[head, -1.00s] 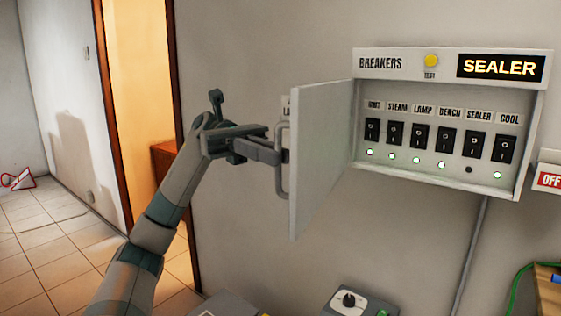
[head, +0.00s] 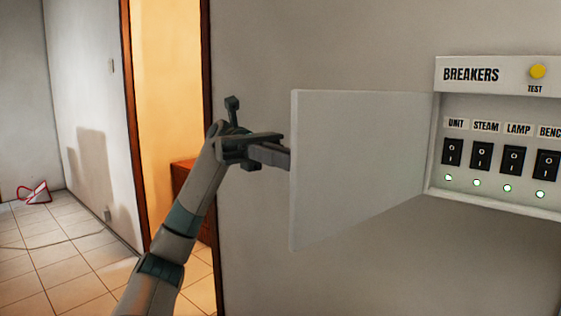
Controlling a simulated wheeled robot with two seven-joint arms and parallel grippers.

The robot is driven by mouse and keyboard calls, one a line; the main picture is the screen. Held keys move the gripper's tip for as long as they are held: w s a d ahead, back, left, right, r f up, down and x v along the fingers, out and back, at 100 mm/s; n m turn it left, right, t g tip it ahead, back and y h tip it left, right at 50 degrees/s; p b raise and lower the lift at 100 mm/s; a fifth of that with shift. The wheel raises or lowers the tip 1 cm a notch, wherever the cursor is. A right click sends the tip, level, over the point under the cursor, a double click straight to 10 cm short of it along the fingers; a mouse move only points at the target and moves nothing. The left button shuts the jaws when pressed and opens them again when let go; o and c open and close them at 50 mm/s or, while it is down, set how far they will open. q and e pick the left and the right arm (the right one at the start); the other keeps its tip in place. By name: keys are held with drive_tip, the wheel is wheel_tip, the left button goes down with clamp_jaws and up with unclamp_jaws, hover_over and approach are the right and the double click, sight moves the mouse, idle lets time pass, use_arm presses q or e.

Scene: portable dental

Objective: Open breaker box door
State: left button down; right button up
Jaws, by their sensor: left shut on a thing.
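The breaker box (head: 540,204) is on the wall at the right, cut off by the picture's edge. Its white door (head: 355,165) is swung wide open to the left, showing its inner face. My left gripper (head: 284,158) is at the door's free left edge, its fingertips hidden behind the panel. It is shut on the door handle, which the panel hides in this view. Inside the box, black switches (head: 481,156) labelled UNIT, STEAM, LAMP and BENCH show, with lit green lights below them. My right gripper is not in view.
A yellow TEST button (head: 538,71) sits on the box's top strip. An open doorway (head: 165,110) with a brown frame is behind my left arm. A red and white sign (head: 36,194) stands on the tiled floor at far left. The wall below the door is clear.

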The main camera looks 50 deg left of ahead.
use_arm(q)
drive_tip(key=shift+w+r, duration=0.1)
drive_tip(key=shift+w, duration=0.2)
drive_tip(key=c, duration=2.2)
unclamp_jaws()
drive_tip(key=o, duration=0.4)
drive_tip(key=shift+w+d, duration=0.2)
drive_tip(key=shift+w, duration=0.15)
drive_tip(key=shift+c, duration=0.2)
drive_tip(key=shift+s, duration=0.1)
